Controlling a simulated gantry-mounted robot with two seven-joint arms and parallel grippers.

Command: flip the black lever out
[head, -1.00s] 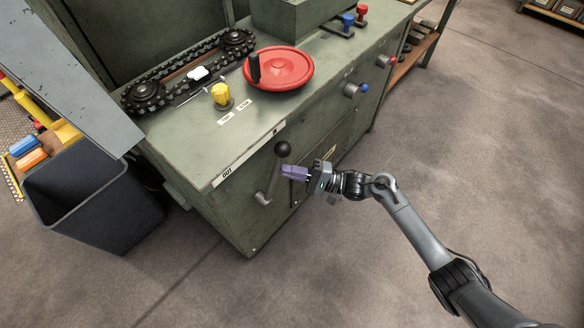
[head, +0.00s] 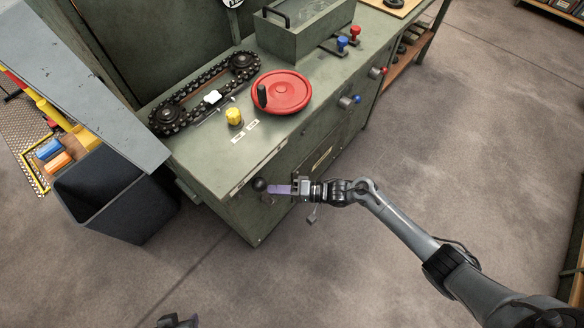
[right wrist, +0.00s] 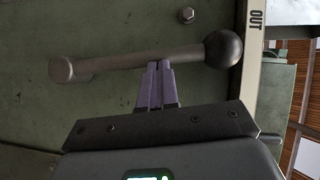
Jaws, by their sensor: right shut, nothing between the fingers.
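The black lever is a grey rod with a black ball knob (head: 260,184), on the front of the green cabinet near its left corner. In the right wrist view the rod (right wrist: 130,60) runs from its pivot at left to the ball at right, with the ball beside the plate marked OUT (right wrist: 256,20). My right gripper (head: 270,189) is shut and empty, its purple fingers against or very close to the rod's side. Its tips also show in the right wrist view (right wrist: 157,65). A dark part at the bottom edge of the head view may be my left gripper; its jaws cannot be made out.
On the cabinet top are a red handwheel (head: 290,96), a yellow knob (head: 234,117) and a chain (head: 197,100). A dark bin (head: 130,213) stands at left. The floor (head: 450,150) at right is clear.

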